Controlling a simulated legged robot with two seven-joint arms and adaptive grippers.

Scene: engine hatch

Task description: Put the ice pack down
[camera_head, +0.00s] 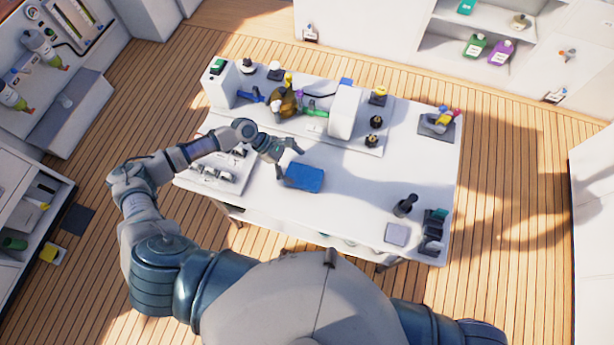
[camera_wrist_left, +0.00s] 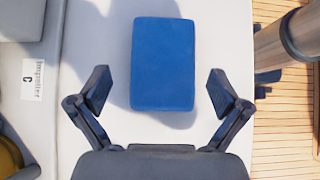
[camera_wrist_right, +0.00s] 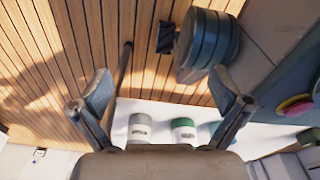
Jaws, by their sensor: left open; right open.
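The ice pack (camera_head: 304,178) is a blue flat block lying on the white table (camera_head: 345,200), near its middle. It also shows in the left wrist view (camera_wrist_left: 163,64), lying flat and ahead of the fingers. My left gripper (camera_head: 283,158) is open at the ice pack's left end. In the left wrist view the fingers (camera_wrist_left: 158,88) stand wide apart on either side of the pack's near end, with gaps on both sides. My right gripper (camera_wrist_right: 165,95) is open and empty in the right wrist view, with wooden floor beyond it. The head view does not show it.
An engine assembly (camera_head: 290,103) stands along the table's back. A tray of metal parts (camera_head: 215,165) is at the left. A dark holder (camera_head: 433,232), a grey pad (camera_head: 396,235) and a dark upright tool (camera_head: 405,206) stand at the front right. The table right of the pack is clear.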

